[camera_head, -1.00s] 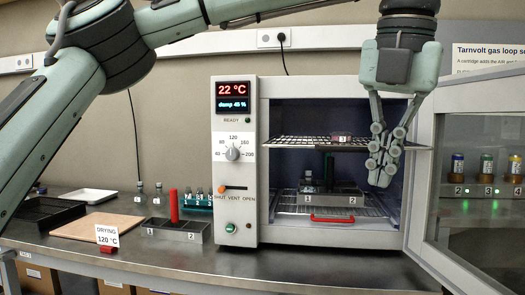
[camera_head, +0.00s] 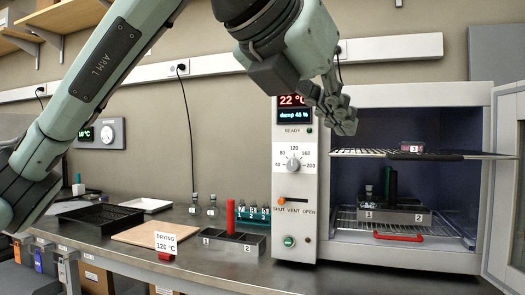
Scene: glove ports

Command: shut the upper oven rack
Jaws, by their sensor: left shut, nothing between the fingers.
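The upper oven rack (camera_head: 460,155) is a thin wire shelf in the upper part of the open oven. Its near right corner overlaps the oven's right side, so it appears to stick out toward me. A small block marked 3 (camera_head: 412,147) sits on it, and a dark bar shows along its front edge. My left gripper (camera_head: 343,122) is above and left of the rack, in front of the oven's top left corner. Its fingers are together and empty, apart from the rack. My right gripper is not in view.
The oven door (camera_head: 508,190) stands open at the right. The lower rack has a red handle (camera_head: 398,237) and carries a metal holder (camera_head: 395,217). A control panel (camera_head: 296,185) is left of the cavity. A board (camera_head: 155,229) and a divided tray (camera_head: 233,244) lie on the bench.

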